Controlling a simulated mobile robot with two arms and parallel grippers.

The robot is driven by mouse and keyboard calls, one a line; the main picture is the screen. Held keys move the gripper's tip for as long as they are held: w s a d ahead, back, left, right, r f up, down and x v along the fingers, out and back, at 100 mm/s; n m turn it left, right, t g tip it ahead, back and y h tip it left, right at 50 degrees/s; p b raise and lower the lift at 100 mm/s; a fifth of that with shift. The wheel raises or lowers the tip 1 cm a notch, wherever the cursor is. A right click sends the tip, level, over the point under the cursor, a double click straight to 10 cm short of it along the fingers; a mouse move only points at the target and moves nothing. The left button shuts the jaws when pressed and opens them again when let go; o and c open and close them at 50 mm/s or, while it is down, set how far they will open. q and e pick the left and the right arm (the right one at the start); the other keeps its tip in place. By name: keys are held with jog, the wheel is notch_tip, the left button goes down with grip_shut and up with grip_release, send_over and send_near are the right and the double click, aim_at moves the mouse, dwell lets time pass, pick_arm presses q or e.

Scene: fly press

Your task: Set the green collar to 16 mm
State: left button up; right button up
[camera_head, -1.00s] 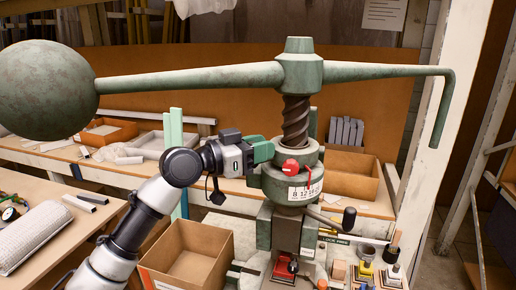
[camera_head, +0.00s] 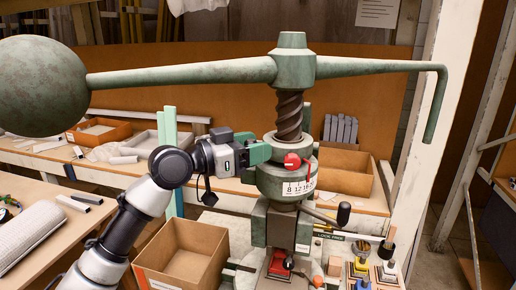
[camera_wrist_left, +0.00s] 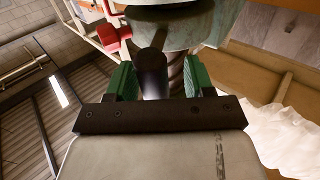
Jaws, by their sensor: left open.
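The green collar (camera_head: 268,182) sits around the press screw below the long arm. A white scale band (camera_head: 300,188) on its front shows 8, 12, 16 and possibly 20, with a red pointer near the higher numbers. A red knob (camera_head: 292,161) stands at the collar's upper front. My left gripper (camera_head: 260,152) is at the collar's left side. In the left wrist view, its green fingers (camera_wrist_left: 160,80) are open on either side of a dark round peg (camera_wrist_left: 152,62), with gaps visible. The collar (camera_wrist_left: 190,22) is just beyond. My right gripper is out of view.
The green press arm (camera_head: 190,74) with a heavy ball (camera_head: 42,86) spans above my left arm. A handle (camera_head: 343,213) sticks out at the right below the collar. An open cardboard box (camera_head: 185,255) stands below my arm. Small colored tools (camera_head: 362,268) stand at the right.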

pick_arm(q)
jog(key=b+v, duration=0.3)
jog(key=v, duration=0.6)
jog(key=shift+a, duration=0.3)
jog(key=shift+s+f, duration=0.1)
jog(key=shift+s, duration=0.05)
